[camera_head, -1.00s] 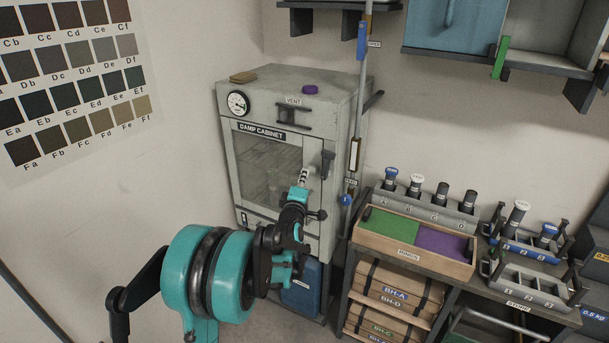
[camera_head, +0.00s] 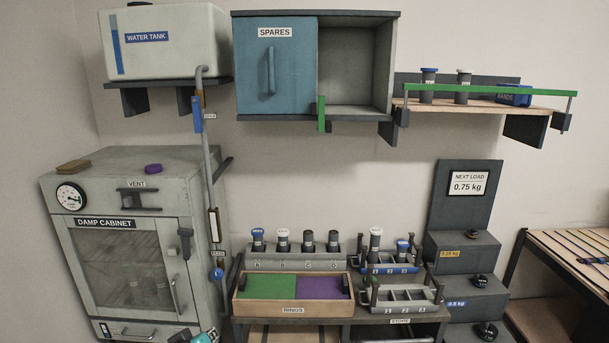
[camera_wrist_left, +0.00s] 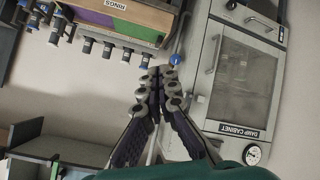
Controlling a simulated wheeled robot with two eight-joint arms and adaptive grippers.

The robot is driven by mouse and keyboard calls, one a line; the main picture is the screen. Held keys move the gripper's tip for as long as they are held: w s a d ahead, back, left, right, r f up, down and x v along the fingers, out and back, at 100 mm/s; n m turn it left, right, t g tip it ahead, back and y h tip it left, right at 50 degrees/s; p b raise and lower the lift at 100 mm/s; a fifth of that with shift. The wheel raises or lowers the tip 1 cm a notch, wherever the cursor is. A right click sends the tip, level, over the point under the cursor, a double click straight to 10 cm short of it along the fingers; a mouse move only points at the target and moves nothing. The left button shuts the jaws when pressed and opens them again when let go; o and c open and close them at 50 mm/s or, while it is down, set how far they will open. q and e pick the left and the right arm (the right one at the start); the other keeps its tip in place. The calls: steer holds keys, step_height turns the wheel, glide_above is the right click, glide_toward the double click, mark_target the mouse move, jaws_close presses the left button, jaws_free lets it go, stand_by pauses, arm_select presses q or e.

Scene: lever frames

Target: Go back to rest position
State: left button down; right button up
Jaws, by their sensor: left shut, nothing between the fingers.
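My left gripper (camera_wrist_left: 160,82) is shut and empty in the left wrist view, its fingers close together in front of the wall and apart from the objects. In the head view only a small teal and dark part of my left arm (camera_head: 204,337) shows at the bottom edge, in front of the lower part of the damp cabinet (camera_head: 82,260). The cabinet door is shut. In the left wrist view the scene is upside down, with the damp cabinet (camera_wrist_left: 198,110) to the right of the fingers. My right gripper is not in view.
The rings tray (camera_head: 262,309) and the racks of dark cylinders (camera_head: 295,263) stand on the bench. A blue spares cupboard (camera_head: 282,70) and a water tank (camera_head: 165,60) are above. A pipe (camera_head: 207,150) runs down beside the cabinet. Stepped dark weight stand (camera_head: 465,250) is at right.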

arm_select(q)
steer(key=s+d+f+m+g, duration=0.1)
steer(key=s+f+m+g, duration=0.1)
steer(key=s, duration=0.6)
steer(key=s+d+f+m+g, duration=0.2)
steer(key=s+f+m, duration=0.2)
steer(key=s, duration=0.3)
steer(key=shift+s+d+f, duration=0.3)
steer(key=shift+s+f, duration=0.1)
steer(key=shift+f, duration=0.45)
